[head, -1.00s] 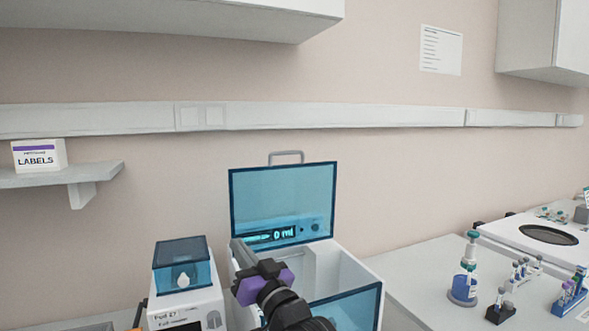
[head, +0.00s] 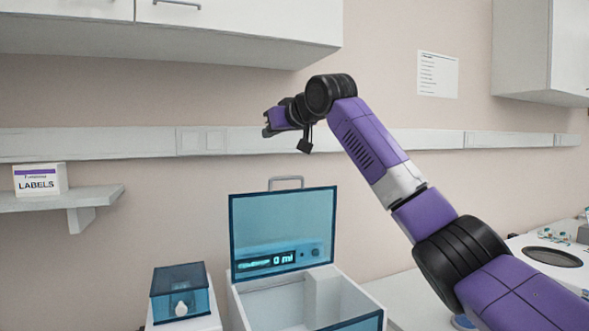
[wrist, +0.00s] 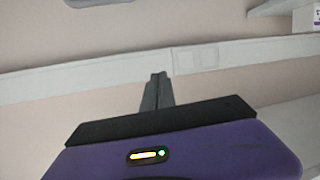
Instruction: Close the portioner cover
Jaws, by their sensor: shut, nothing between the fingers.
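The portioner (head: 240,308) is a white box at the bottom middle of the head view. Its blue see-through cover (head: 283,225) stands raised and upright at the back, with a grey handle (head: 286,179) on its top edge. A display reading "0 ml" shows through the cover. My gripper (head: 268,124) is in the air above and behind the cover's handle in the picture, apart from it. In the wrist view my gripper's fingers (wrist: 158,90) are together with nothing between them, facing the wall.
A smaller device with a blue lid (head: 180,291) stands left of the portioner. A shelf (head: 70,197) with a labels box (head: 40,179) is on the left wall. Wall cupboards (head: 230,30) hang above. My arm covers much of the right bench.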

